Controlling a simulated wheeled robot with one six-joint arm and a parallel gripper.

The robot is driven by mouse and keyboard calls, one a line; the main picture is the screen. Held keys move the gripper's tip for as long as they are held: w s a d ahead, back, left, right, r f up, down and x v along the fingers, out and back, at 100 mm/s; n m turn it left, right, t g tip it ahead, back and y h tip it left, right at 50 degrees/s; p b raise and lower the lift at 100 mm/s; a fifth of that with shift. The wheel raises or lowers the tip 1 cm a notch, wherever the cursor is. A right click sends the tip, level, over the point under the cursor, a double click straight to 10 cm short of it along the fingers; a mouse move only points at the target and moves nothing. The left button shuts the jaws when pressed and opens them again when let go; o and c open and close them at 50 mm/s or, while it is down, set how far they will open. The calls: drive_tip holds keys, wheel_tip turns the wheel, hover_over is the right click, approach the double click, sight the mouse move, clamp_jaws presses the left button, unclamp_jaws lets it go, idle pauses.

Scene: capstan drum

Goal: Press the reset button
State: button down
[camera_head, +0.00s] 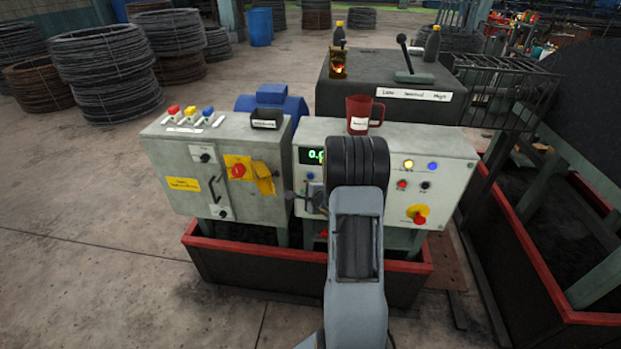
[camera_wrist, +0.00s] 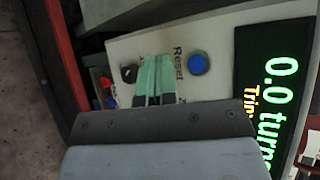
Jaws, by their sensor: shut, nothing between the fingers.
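The reset button is a round blue button (camera_wrist: 198,64) on a pale panel in the wrist view, with the word "Reset" printed beside it. My gripper (camera_wrist: 152,58) shows there as two pale green fingers pressed together and empty. In the picture its tips lie left of the blue button and the label, near a black knob (camera_wrist: 129,73). I cannot tell whether the tips touch the panel. In the head view my arm covers the middle of the right control box (camera_head: 456,177), and the gripper is hard to make out.
A display (camera_wrist: 282,85) right of the button reads "0.0 turns". In the head view a left control box (camera_head: 168,150) stands beside the right one. A red mug (camera_head: 359,112) stands on top of the right box. A red-edged trough (camera_head: 220,252) lies below both.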

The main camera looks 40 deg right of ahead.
sight(311, 176)
drive_tip(key=shift+w+d+p, duration=0.75)
drive_tip(key=shift+w+d, duration=1.15)
drive_tip(key=shift+w+d+p, duration=0.15)
drive_tip(key=shift+w+p, duration=0.05)
drive_tip(key=shift+p, duration=0.15)
idle(0.7)
drive_tip(key=shift+w+d, duration=0.15)
drive_tip(key=shift+w+d+p, duration=0.25)
drive_tip(key=shift+w+p, duration=0.05)
drive_tip(key=shift+p, duration=0.2)
idle(0.7)
drive_tip(key=shift+s, duration=0.1)
drive_tip(key=shift+s+a, duration=0.5)
drive_tip(key=shift+a, duration=0.05)
idle(0.4)
